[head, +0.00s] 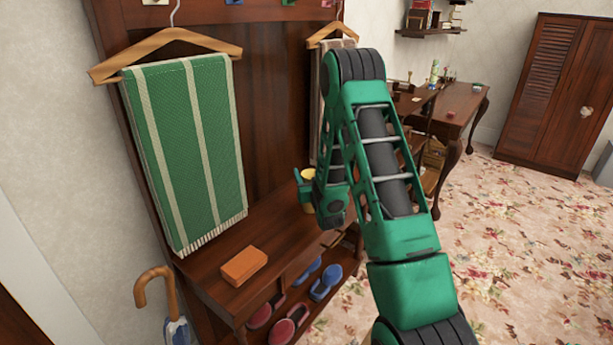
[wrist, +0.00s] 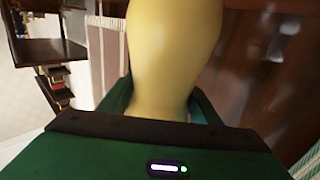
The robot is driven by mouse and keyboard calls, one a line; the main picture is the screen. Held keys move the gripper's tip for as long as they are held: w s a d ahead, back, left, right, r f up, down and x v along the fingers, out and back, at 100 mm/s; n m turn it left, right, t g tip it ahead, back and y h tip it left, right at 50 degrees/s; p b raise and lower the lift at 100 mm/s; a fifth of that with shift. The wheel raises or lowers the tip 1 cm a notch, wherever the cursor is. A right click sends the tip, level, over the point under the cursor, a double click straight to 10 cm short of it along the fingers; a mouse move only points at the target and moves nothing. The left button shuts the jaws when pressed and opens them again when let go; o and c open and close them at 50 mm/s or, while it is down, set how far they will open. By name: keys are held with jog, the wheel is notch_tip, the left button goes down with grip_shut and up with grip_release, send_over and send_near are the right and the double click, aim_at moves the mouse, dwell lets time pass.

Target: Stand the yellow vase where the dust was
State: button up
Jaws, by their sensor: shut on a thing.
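The yellow vase (wrist: 172,50) fills the upper middle of the wrist view, between the two green fingers of my gripper (wrist: 162,103). My gripper is shut on it. In the head view only a small part of the yellow vase (head: 308,176) shows, beside my gripper (head: 305,188) and partly hidden by my arm. It appears to be above the far part of the wooden bench (head: 215,268); I cannot tell whether it touches anything below. I see no dust on the visible part of the bench.
An orange block (head: 243,266) lies on the near part of the bench. A green striped towel (head: 187,150) hangs on a hanger above it. Red and blue shoes (head: 325,282) sit on the shelf below. An umbrella (head: 175,325) stands at the near left. Beyond my arm is a desk (head: 458,108).

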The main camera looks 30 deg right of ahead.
jog(key=o, duration=1.7)
jog(key=shift+r, duration=0.1)
